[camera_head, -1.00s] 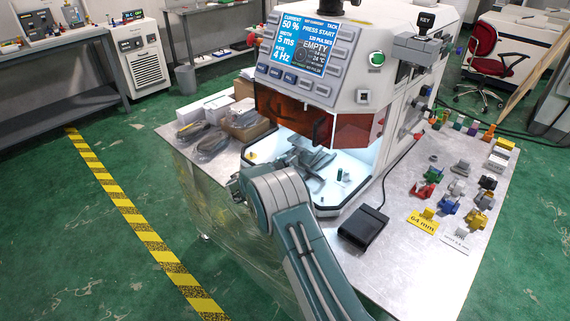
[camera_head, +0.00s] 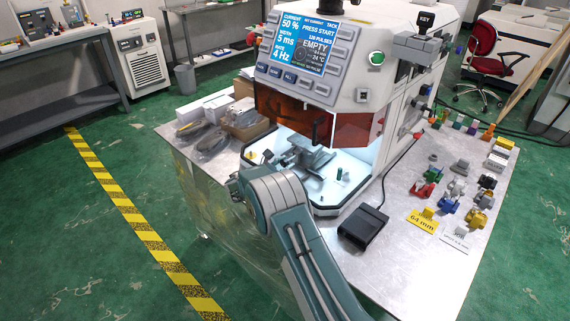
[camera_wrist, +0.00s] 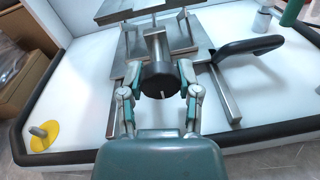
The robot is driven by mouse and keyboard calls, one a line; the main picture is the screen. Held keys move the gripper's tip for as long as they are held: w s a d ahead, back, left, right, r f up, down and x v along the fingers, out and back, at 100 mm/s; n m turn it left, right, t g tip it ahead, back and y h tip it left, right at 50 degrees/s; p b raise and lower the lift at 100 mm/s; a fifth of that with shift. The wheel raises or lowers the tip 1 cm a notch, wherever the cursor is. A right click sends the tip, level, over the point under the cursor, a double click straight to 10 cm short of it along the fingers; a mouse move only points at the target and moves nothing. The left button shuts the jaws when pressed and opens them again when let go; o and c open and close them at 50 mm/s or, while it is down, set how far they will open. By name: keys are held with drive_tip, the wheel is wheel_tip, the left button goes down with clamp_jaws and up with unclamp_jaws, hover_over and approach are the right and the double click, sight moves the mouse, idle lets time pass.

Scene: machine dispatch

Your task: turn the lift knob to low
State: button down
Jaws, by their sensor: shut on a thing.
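The lift knob (camera_wrist: 159,81) is a dark round knob at the front of the metal lift stage (camera_wrist: 115,70) in the wrist view. A thin pale mark shows at its lower edge. My gripper (camera_wrist: 160,74) has one teal finger on each side of the knob and is shut on it. In the head view the stage (camera_head: 308,154) stands inside the white machine's lit work bay. My arm hides the knob and most of the gripper there. Any low marking around the knob is not readable.
A black curved handle (camera_wrist: 248,46) lies close right of my gripper. A yellow disc (camera_wrist: 42,136) is at the left of the bay floor. A green cylinder (camera_wrist: 291,12) stands at back right. The amber door (camera_head: 292,118) overhangs the bay. A black pedal (camera_head: 363,228) sits outside.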

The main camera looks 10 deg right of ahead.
drive_tip(key=shift+a+f, duration=0.1)
drive_tip(key=shift+f, duration=0.05)
drive_tip(key=shift+c, duration=1.5)
unclamp_jaws()
drive_tip(key=shift+a, duration=0.1)
drive_tip(key=v, duration=1.2)
